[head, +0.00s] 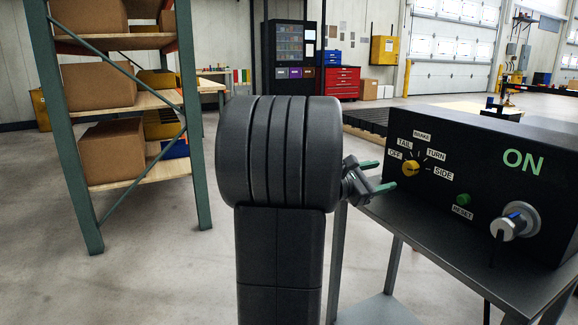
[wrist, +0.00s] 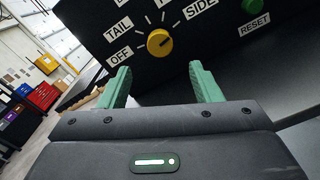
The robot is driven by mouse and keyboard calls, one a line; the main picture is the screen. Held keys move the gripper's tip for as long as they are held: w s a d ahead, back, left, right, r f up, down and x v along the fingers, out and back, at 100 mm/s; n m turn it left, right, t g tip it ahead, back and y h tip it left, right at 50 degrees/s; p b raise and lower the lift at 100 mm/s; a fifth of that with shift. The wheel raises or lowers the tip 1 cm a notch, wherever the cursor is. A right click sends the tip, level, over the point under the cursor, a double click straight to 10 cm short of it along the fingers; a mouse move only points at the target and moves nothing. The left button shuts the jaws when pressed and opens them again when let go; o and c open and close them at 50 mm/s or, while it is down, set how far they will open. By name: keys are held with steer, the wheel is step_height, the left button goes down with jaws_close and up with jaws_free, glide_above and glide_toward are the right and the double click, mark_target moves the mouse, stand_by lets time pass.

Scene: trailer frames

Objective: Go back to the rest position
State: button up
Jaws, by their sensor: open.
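My gripper (head: 377,175) is open and empty, its green fingers pointing at the front of a black control box. It also shows in the wrist view (wrist: 162,88), with the fingers spread apart below a yellow knob. The black control box (head: 478,150) stands on a dark metal table and reads ON in green. Its yellow rotary knob (head: 410,168) sits among the labels OFF, TAIL, TURN, SIDE and another; the knob shows in the wrist view (wrist: 159,42) with clear space between it and the fingers. My arm hides part of the view's middle.
A green RESET button (head: 463,199) and a silver connector (head: 514,221) are on the box front. The metal table (head: 440,245) stands under the box. A shelf rack (head: 75,150) with cardboard boxes stands at left. The concrete floor between rack and arm is clear.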

mark_target(407, 169)
steer(key=b+x, duration=0.1)
steer(key=x, duration=0.9)
steer(key=shift+w+d, duration=0.1)
steer(key=shift+r, duration=0.1)
